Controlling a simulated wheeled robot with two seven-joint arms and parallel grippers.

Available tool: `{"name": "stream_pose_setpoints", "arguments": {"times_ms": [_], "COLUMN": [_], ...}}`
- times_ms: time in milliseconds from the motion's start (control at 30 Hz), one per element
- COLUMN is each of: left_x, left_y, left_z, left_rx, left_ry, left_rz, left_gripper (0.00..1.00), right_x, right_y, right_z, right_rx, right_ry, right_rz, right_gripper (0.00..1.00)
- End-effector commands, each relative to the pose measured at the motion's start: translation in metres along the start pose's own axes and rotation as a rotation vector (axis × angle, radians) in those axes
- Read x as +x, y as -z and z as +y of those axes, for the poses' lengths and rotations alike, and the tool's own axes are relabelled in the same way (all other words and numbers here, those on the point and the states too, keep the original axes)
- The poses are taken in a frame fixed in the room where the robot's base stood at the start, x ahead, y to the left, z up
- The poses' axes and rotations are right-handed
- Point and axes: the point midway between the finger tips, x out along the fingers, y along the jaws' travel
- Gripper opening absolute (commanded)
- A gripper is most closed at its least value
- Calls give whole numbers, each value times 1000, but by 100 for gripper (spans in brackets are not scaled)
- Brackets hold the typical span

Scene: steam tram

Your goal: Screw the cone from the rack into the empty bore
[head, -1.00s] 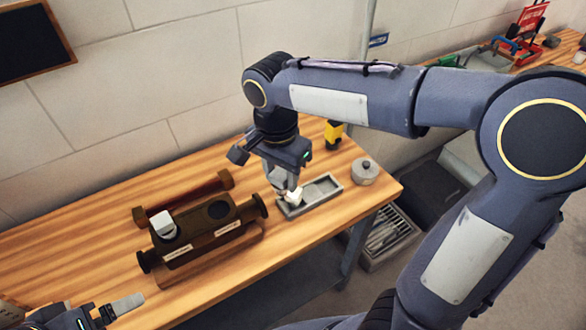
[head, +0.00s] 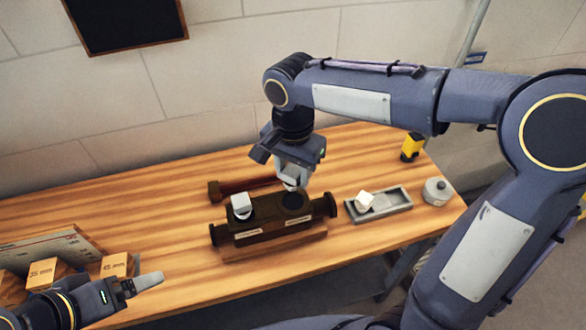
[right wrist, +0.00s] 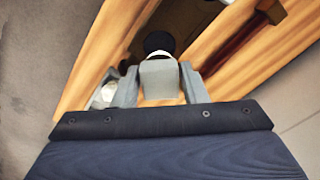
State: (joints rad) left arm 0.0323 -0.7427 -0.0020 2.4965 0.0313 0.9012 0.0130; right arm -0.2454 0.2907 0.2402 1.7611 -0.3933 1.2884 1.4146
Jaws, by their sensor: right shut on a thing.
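A dark valve body (head: 270,231) with two bores lies on the wooden bench. A light square-headed piece (head: 241,206) sits in its left bore. The right bore (head: 294,201) is a dark round opening. My right gripper (head: 291,184) is just above the right bore, pointing down. It is shut on a grey square-headed cone (right wrist: 160,80), whose lower part is mostly hidden. The grey rack (head: 390,209) to the right holds another whitish piece (head: 364,202). My left gripper (head: 148,283) is at the lower left, away from the valve; its finger gap is not clear.
A dark red bar (head: 240,187) lies behind the valve. A grey lidded pot (head: 437,191) and a yellow object (head: 411,147) stand at the right. Wooden blocks (head: 55,273) stand at the left.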

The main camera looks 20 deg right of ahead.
Motion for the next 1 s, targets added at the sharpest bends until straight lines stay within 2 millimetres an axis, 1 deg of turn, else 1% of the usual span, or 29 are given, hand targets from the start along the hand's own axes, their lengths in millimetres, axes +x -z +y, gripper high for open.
{"name": "stream_pose_setpoints", "arguments": {"times_ms": [33,600,800,1000], "left_x": [5,31,35,35], "left_y": [-3,-16,-18,-17], "left_z": [-2,-14,-16,-16], "left_rx": [0,0,0,0], "left_ry": [0,0,0,0], "left_rz": [0,0,0,0], "left_gripper": [94,94,94,94], "right_x": [7,46,52,52], "right_y": [0,0,0,0], "right_z": [0,0,0,0], "right_rx": [0,0,0,0], "right_ry": [1,-1,0,0], "right_rz": [0,0,1,1], "right_gripper": [7,7,7,7]}}
